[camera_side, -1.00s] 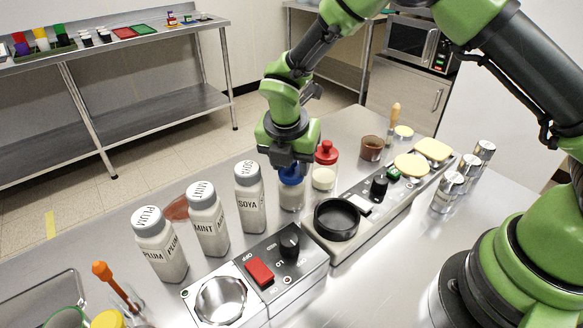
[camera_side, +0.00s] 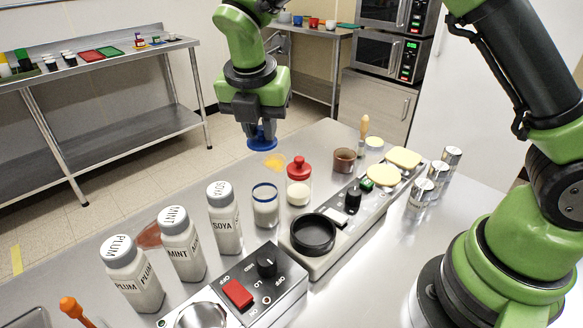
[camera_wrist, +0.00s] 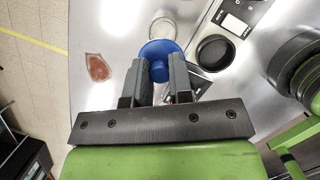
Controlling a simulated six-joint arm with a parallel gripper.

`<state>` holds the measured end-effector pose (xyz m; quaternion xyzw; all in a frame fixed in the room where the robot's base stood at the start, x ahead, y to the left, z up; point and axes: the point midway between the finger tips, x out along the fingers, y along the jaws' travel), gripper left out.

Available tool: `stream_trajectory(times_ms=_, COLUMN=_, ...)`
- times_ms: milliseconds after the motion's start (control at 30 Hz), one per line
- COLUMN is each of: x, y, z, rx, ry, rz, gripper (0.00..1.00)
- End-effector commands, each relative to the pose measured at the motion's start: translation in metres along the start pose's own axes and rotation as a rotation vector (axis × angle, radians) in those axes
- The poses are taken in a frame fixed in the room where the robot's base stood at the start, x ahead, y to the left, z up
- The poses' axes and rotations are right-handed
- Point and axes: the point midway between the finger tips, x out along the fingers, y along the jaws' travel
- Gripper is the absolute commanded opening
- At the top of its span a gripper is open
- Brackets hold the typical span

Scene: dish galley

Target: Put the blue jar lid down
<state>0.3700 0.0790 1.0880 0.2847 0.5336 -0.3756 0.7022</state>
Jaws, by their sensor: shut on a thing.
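The blue jar lid (camera_side: 262,144) is in my gripper (camera_side: 259,127), held level in the air above the far side of the steel counter. In the wrist view the lid (camera_wrist: 156,47) sits at the tips of my gripper's (camera_wrist: 159,72) two dark fingers, shut on its knob. The glass jar (camera_side: 266,208) stands upright and open on the counter, with a blue band near its rim and pale contents. Its round mouth shows just beyond the lid in the wrist view (camera_wrist: 163,24).
A jar with a red lid (camera_side: 299,182) stands right of the open jar, and the SOYA shaker (camera_side: 225,222) left of it. A black ring (camera_side: 313,234) sits on the device in front. A yellow patch (camera_side: 273,161) and a reddish patch (camera_side: 148,236) lie on the counter.

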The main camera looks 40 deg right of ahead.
Motion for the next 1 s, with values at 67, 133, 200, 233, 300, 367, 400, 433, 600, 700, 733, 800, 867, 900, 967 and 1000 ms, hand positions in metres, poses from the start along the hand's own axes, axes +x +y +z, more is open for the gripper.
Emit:
stream_trajectory(times_ms=67, x=-0.017, y=0.001, z=0.005, rx=0.004, ry=-0.001, rz=0.007, gripper=0.00)
stream_trajectory(times_ms=133, x=-0.028, y=0.001, z=0.008, rx=0.003, ry=-0.001, rz=0.006, gripper=0.00)
stream_trajectory(times_ms=200, x=-0.040, y=0.001, z=0.011, rx=0.003, ry=-0.001, rz=0.006, gripper=0.00)
stream_trajectory(times_ms=233, x=-0.044, y=0.000, z=0.013, rx=0.008, ry=0.000, rz=0.004, gripper=0.00)
stream_trajectory(times_ms=300, x=-0.038, y=-0.003, z=0.017, rx=0.115, ry=0.002, rz=-0.032, gripper=0.00)
stream_trajectory(times_ms=367, x=-0.036, y=-0.005, z=0.021, rx=0.207, ry=0.001, rz=-0.058, gripper=0.00)
stream_trajectory(times_ms=400, x=-0.035, y=-0.006, z=0.024, rx=0.270, ry=0.002, rz=-0.076, gripper=0.00)
stream_trajectory(times_ms=433, x=-0.034, y=-0.007, z=0.027, rx=0.326, ry=0.002, rz=-0.091, gripper=0.00)
stream_trajectory(times_ms=600, x=-0.026, y=-0.017, z=0.045, rx=0.730, ry=0.001, rz=-0.203, gripper=0.00)
stream_trajectory(times_ms=700, x=-0.021, y=-0.025, z=0.059, rx=1.050, ry=0.002, rz=-0.292, gripper=0.00)
stream_trajectory(times_ms=733, x=-0.020, y=-0.029, z=0.064, rx=1.156, ry=0.002, rz=-0.321, gripper=0.00)
stream_trajectory(times_ms=800, x=-0.016, y=-0.035, z=0.074, rx=1.407, ry=0.003, rz=-0.392, gripper=0.00)
stream_trajectory(times_ms=867, x=-0.014, y=-0.041, z=0.082, rx=1.618, ry=0.005, rz=-0.451, gripper=0.00)
stream_trajectory(times_ms=900, x=-0.012, y=-0.045, z=0.087, rx=1.753, ry=0.005, rz=-0.490, gripper=0.00)
stream_trajectory(times_ms=967, x=-0.011, y=-0.051, z=0.094, rx=1.944, ry=0.007, rz=-0.543, gripper=0.00)
stream_trajectory(times_ms=1000, x=-0.010, y=-0.054, z=0.099, rx=2.066, ry=0.007, rz=-0.578, gripper=0.00)
